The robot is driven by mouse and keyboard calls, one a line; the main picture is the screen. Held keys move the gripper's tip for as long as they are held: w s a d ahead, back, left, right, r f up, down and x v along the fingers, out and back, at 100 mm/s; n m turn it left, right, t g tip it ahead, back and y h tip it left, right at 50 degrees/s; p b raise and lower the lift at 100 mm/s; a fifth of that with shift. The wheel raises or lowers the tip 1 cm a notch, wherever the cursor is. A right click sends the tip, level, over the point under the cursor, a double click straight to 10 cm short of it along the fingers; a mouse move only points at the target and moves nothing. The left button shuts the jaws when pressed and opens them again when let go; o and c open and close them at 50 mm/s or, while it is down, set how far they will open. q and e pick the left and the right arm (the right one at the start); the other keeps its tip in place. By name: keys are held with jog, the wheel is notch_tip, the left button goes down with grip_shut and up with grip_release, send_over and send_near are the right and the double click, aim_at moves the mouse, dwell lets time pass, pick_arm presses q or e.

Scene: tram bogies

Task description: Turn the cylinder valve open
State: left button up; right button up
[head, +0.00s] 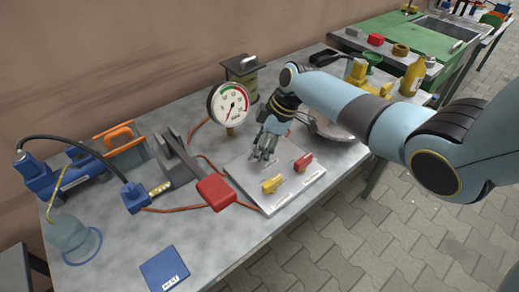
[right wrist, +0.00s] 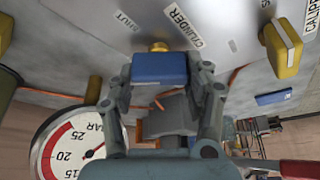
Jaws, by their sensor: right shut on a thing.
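The cylinder valve shows in the right wrist view as a blue handle (right wrist: 160,68) on a brass stem, beside a white CYLINDER label (right wrist: 184,26) and a SHUT label (right wrist: 130,21). My right gripper (head: 264,149) is over the grey valve panel (head: 243,178) in the head view and hides the blue handle there. In the right wrist view its fingers are on both sides of the handle, shut on it. My left gripper is not in view.
A yellow valve handle (head: 272,184) and a red one (head: 303,162) stand on the same panel, close to my right gripper. A round pressure gauge (head: 230,103) stands behind it.

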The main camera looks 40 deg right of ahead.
jog(key=n+g+b, duration=0.1)
jog(key=n, duration=0.1)
jog(key=n+b, duration=0.1)
jog(key=n, duration=0.1)
jog(key=shift+f+g+y+b, duration=0.15)
jog(key=shift+g+y+b, duration=0.2)
jog(key=shift+g+y, duration=0.05)
jog(key=shift+s+n+g+b, duration=0.1)
jog(key=shift+n+g+b, duration=0.65)
jog(key=shift+n, duration=0.95)
jog(key=o, duration=1.2)
jog(key=v, duration=1.2)
jog(key=shift+s+a, duration=0.1)
jog(key=shift+s, duration=0.05)
